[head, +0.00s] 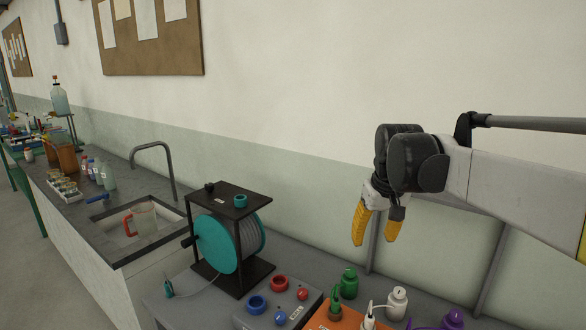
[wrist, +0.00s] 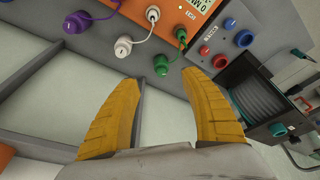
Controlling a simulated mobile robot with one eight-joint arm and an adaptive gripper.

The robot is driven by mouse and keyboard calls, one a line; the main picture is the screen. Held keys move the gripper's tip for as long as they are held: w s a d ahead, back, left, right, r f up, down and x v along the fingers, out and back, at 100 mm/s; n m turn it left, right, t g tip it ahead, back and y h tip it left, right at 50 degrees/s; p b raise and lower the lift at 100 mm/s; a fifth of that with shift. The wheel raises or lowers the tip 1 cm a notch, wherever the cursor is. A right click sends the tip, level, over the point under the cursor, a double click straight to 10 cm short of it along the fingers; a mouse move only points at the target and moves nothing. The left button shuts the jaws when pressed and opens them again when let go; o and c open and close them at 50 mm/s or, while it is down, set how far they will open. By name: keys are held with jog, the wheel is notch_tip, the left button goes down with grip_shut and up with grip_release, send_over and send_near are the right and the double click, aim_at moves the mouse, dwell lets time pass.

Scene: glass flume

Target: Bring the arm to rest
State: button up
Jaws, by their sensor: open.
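My gripper (head: 376,226) hangs from the arm at the right of the head view, with its yellow fingers pointing down. It is in the air in front of the wall, above the back of the bench. In the wrist view my gripper (wrist: 160,100) has its two yellow fingers spread apart with nothing between them. The arm reaches in from the right edge of the head view, and its base is out of view.
Below stand a teal cable reel (head: 218,245) in a black frame, a grey box (head: 285,305) with red and blue sockets, and an orange device (wrist: 192,15) with purple, white and green plugs. A sink (head: 140,222) lies left. Air around my gripper is free.

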jog(key=s+f+t, duration=0.2)
jog(key=s+f, duration=0.2)
jog(key=s, duration=0.8)
jog(key=s+f+m+t, duration=0.1)
jog(key=s+f, duration=0.3)
jog(key=s, duration=0.9)
jog(key=shift+f+t, duration=0.3)
jog(key=shift+t, duration=0.2)
